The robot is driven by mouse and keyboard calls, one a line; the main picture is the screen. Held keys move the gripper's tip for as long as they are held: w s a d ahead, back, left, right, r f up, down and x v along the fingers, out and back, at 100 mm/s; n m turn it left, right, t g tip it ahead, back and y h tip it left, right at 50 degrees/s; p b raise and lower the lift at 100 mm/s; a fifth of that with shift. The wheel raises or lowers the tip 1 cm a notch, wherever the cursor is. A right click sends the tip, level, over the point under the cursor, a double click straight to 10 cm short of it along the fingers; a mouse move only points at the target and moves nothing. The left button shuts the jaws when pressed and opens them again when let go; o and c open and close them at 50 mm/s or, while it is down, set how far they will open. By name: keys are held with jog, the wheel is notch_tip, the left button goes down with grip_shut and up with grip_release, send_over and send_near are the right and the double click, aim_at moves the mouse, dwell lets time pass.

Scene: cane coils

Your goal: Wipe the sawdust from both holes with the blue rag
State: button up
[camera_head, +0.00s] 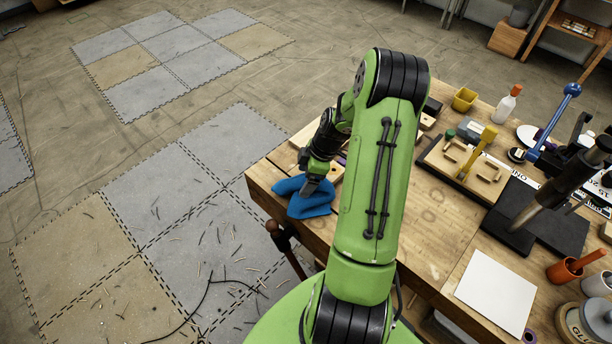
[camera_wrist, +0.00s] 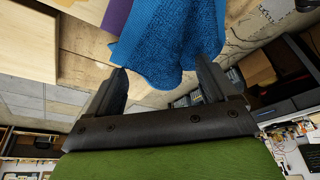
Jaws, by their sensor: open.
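The blue rag (camera_head: 306,199) lies bunched at the left edge of the workbench in the head view. It fills the top middle of the wrist view (camera_wrist: 168,42). My gripper (camera_wrist: 162,85) is open, and the rag's lower part is between or just beyond its two fingers. In the head view my gripper (camera_head: 312,186) reaches down onto the rag. A wooden piece (camera_head: 336,172) lies just behind it, partly hidden by my arm. I cannot make out the two holes or any sawdust on them.
The workbench (camera_head: 428,232) has a bare patch right of my arm. A wooden jig with a yellow clamp (camera_head: 478,152), a yellow cup (camera_head: 464,99), a glue bottle (camera_head: 507,105) and a white sheet (camera_head: 495,293) are on it. Cane scraps litter the floor mats (camera_head: 215,225).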

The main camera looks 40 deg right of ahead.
jog(key=shift+f, duration=0.1)
jog(key=shift+f+b, duration=0.8)
jog(key=shift+b, duration=0.15)
jog(key=shift+r, duration=0.1)
jog(key=shift+c, duration=1.4)
grip_shut()
jog(key=shift+s+r+p, duration=0.1)
jog(key=shift+r+p, duration=0.05)
jog(key=shift+p, duration=0.5)
